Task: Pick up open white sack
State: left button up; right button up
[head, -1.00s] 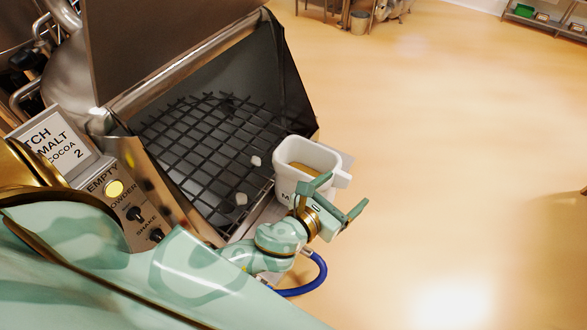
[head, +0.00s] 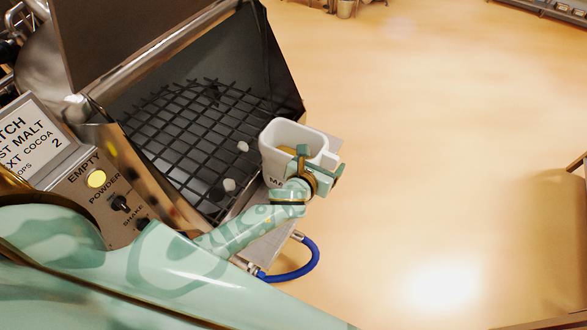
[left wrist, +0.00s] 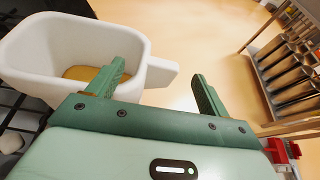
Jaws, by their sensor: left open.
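The open white sack (head: 268,152) stands upright at the hopper's right front corner in the head view, with tan powder inside and part of a dark printed word on its front. In the left wrist view the sack (left wrist: 55,50) fills the upper left, and a white tab (left wrist: 160,72) juts from its right side. My left gripper (head: 321,162) is open at the sack's near right side. In the left wrist view its two fingers (left wrist: 155,85) are apart, and the tab lies just beyond the space between them. Whether they touch the sack is unclear. My right gripper is not in view.
A metal ledge (head: 265,243) runs under my left forearm. A rack (left wrist: 285,75) stands at right in the wrist view. Open floor lies right.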

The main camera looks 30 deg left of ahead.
pick_arm(q)
jog(key=x, duration=0.3)
jog(key=shift+s+d, duration=0.1)
jog(key=shift+s, duration=0.1)
jog(key=c, duration=1)
jog(key=shift+r, duration=0.15)
jog(key=shift+c, duration=1.3)
jog(key=shift+r, duration=0.1)
